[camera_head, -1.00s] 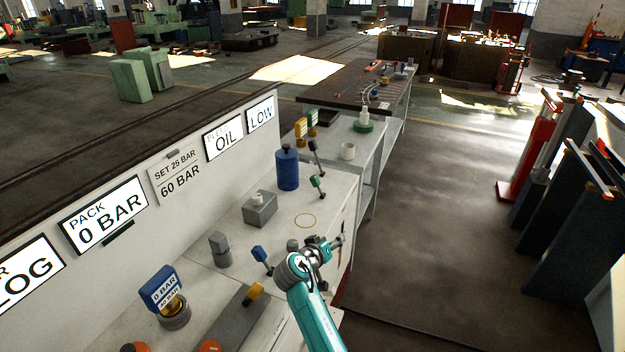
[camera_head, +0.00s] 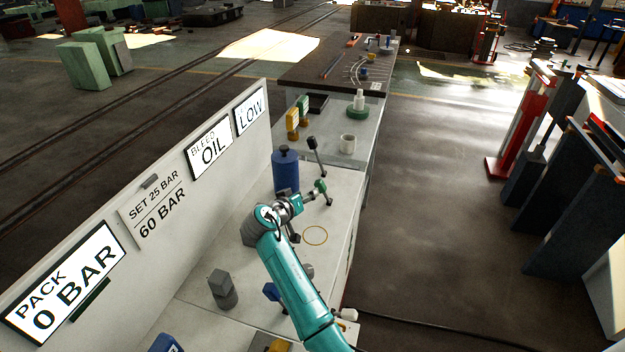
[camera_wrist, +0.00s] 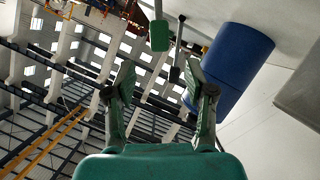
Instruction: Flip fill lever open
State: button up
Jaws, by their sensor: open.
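A lever with a green grip (camera_head: 320,186) stands tilted on the pale bench; its grip also shows at the top of the wrist view (camera_wrist: 160,36). A lever with a black grip (camera_head: 311,143) is just behind it, also in the wrist view (camera_wrist: 176,68). A blue-gripped lever (camera_head: 271,291) is nearer, partly behind my arm. No label shows which is the fill lever. My gripper (camera_head: 308,198) is close to the green grip. In the wrist view my gripper (camera_wrist: 161,82) is open and empty, with the green grip beyond the fingertips.
A blue cylinder (camera_head: 286,173) stands left of the green lever and is close in the wrist view (camera_wrist: 232,65). A grey block (camera_head: 222,289) is nearer on the bench. The sign panel (camera_head: 160,205) bounds the left side. A yellow ring (camera_head: 316,244) marks bare benchtop.

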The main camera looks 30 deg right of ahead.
aim_at(318, 187)
jog(key=x, duration=1)
jog(key=shift+w+d, duration=0.1)
jog(key=shift+d, duration=0.15)
grip_shut()
